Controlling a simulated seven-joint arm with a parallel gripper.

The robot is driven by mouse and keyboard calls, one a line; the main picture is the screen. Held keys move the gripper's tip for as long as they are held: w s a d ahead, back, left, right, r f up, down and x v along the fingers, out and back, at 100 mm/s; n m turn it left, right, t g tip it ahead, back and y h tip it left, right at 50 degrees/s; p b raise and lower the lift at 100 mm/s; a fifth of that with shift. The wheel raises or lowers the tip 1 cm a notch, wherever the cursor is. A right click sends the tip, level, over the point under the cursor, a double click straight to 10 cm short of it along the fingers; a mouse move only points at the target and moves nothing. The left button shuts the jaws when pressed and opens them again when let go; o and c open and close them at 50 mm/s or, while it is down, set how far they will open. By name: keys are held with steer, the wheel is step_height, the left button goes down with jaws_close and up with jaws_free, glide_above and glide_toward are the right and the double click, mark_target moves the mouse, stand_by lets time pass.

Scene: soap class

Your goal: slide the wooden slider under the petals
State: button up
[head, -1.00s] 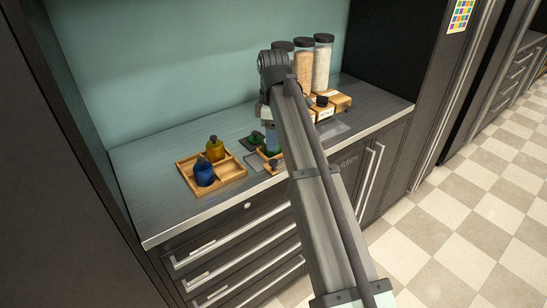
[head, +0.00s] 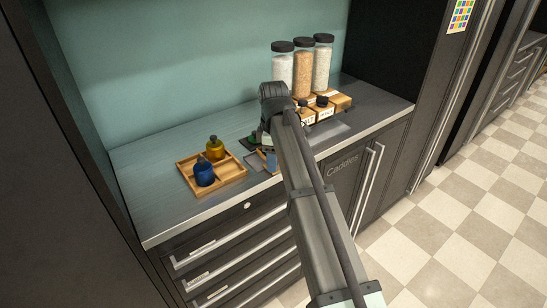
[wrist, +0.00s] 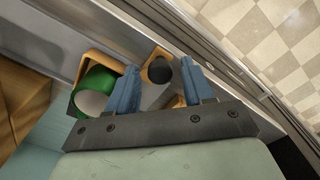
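In the wrist view, a small wooden piece with a round dark knob (wrist: 158,70), probably the slider, lies just beyond and between the fingertips. My gripper (wrist: 157,72) has its two blue fingers well apart, with no clear contact on the piece. A green cylinder with a pale end (wrist: 93,92) sits in a wooden holder to the left of the fingers. In the head view my gripper (head: 268,160) is low over the counter, partly hidden by my arm. A dark green shape (head: 251,139) shows beside it. I cannot make out the petals clearly.
A wooden tray (head: 238,177) holds a blue bottle (head: 204,173) and a yellow bottle (head: 215,149) on the left. Tall jars with black lids (head: 302,72) stand behind labelled wooden blocks (head: 340,101). The counter (head: 150,205) is clear at the left front.

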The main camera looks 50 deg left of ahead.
jaws_close()
stand_by(0.4)
steer(key=w, duration=0.8)
steer(key=shift+w, duration=0.25)
steer(key=shift+o, duration=0.6)
jaws_free()
steer(key=shift+r, duration=0.15)
step_height(320, 180, up, 14)
steer(key=shift+f, duration=0.2)
